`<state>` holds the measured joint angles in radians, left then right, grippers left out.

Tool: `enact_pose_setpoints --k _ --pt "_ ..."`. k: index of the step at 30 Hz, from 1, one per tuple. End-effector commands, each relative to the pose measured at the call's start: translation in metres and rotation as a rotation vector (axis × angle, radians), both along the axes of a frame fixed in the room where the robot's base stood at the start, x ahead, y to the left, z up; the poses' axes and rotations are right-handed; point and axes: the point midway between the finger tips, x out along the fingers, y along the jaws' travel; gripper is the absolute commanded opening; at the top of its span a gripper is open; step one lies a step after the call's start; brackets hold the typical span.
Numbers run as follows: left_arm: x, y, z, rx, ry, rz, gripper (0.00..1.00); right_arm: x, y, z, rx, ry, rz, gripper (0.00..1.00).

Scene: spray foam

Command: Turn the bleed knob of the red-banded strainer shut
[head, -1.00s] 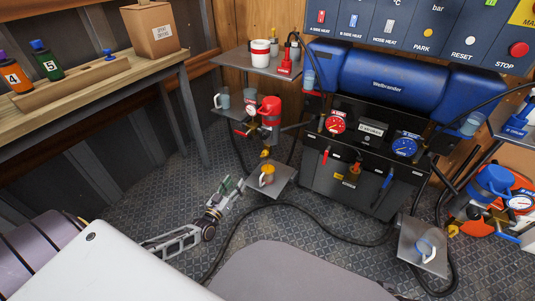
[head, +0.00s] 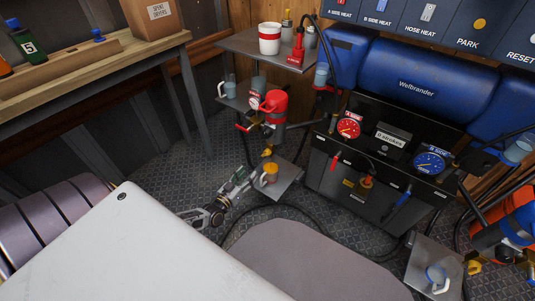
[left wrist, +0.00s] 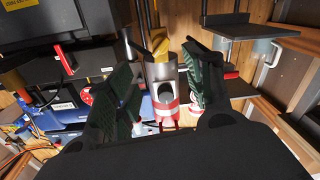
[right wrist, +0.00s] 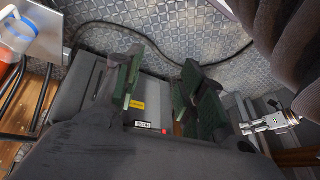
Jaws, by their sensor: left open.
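The red-banded strainer (head: 272,106) has a red top and hangs upright below the upper shelf. A small yellow knob (head: 267,152) shows at its lower end. My left gripper (head: 247,176) is open and empty, below and to the left of the knob in the head view. In the left wrist view, the strainer's grey and red body (left wrist: 165,108) lies beyond and between the two green-padded fingers, apart from them. A yellow part (left wrist: 157,40) shows behind it, perhaps the knob. My right gripper (right wrist: 160,90) is open and empty in the right wrist view.
A cup with orange contents (head: 270,169) stands on a small low shelf (head: 286,185) beside my left gripper. The blue machine (head: 400,80) stands to the right, with a black hose on the floor. A workbench (head: 90,75) is at the left.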

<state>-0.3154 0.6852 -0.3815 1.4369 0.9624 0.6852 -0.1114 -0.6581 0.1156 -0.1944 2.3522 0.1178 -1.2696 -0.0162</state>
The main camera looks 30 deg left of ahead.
Motion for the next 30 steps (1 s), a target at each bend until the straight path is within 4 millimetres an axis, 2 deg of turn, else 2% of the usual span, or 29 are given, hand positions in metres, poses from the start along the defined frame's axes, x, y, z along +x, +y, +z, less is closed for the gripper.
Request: enact_pose_setpoints --k 17,30 --pt "0.004 0.0 0.0 0.0 -0.001 0.0 0.52 0.0 0.001 -0.003 0.004 -0.003 -0.001 0.4" --pt "0.04 -0.001 -0.001 0.001 -0.001 0.0 0.52 0.004 0.008 -0.028 0.046 -0.042 -0.012 0.4"
